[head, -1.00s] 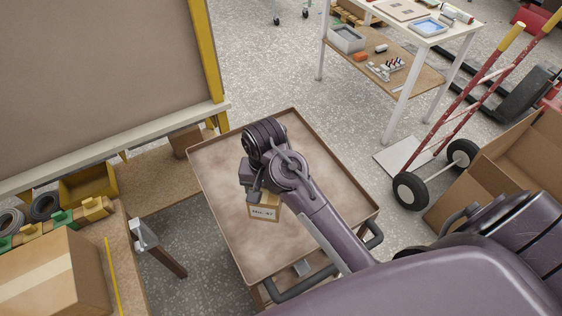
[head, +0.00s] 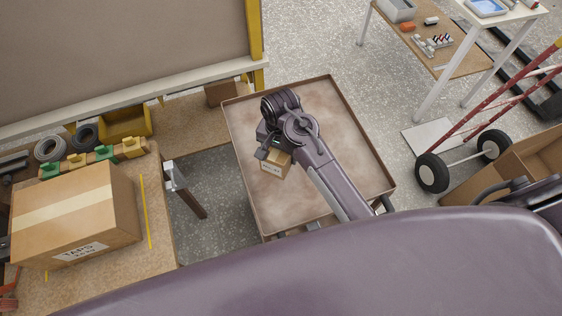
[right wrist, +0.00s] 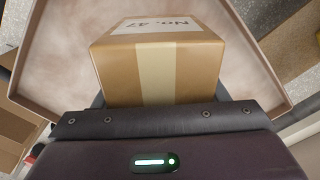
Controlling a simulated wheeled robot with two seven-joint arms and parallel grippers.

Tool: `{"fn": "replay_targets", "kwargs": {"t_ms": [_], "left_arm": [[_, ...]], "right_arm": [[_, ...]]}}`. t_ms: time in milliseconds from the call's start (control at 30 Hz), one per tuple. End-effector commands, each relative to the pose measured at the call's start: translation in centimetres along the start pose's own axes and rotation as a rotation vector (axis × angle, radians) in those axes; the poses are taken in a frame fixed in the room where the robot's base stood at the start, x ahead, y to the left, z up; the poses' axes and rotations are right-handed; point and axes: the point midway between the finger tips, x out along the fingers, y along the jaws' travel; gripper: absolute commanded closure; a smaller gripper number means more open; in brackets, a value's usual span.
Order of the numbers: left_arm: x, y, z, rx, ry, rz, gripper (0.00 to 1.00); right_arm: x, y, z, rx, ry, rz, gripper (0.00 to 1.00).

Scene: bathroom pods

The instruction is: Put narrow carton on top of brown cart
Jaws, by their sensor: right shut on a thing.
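The narrow carton (head: 275,164) is a small brown box with a pale tape strip and a "No. 47" label; it also shows large in the right wrist view (right wrist: 160,68). My right gripper (head: 272,150) is shut on it, and my own wrist hides part of the box in the head view. The brown cart (head: 352,130) has a rimmed, blotchy brown top, and the carton is over that top. I cannot tell whether the carton touches it. My left gripper is not in view.
A workbench (head: 160,230) at the left bears a large taped carton (head: 75,215). A red hand truck (head: 500,100) and an open cardboard box (head: 515,165) stand to the right. A white table (head: 440,75) is at the upper right. The cart top around the carton is clear.

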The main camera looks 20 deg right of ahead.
Motion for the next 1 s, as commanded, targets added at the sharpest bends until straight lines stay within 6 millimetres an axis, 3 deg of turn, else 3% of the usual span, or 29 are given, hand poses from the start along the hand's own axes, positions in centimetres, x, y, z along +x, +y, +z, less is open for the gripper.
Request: {"fn": "replay_targets", "kwargs": {"t_ms": [133,567,967,1000], "left_arm": [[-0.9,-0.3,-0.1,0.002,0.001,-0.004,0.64],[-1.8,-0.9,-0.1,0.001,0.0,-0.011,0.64],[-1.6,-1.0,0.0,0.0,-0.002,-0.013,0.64],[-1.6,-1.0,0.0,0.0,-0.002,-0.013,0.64]], "right_arm": [[2.6,0.0,-0.1,0.002,0.0,0.001,0.7],[7.3,0.0,-0.1,0.002,0.001,0.0,0.7],[8.0,-0.1,-0.1,0.001,0.002,-0.002,0.7],[8.2,0.0,-0.1,0.001,0.001,0.0,0.33]]}}
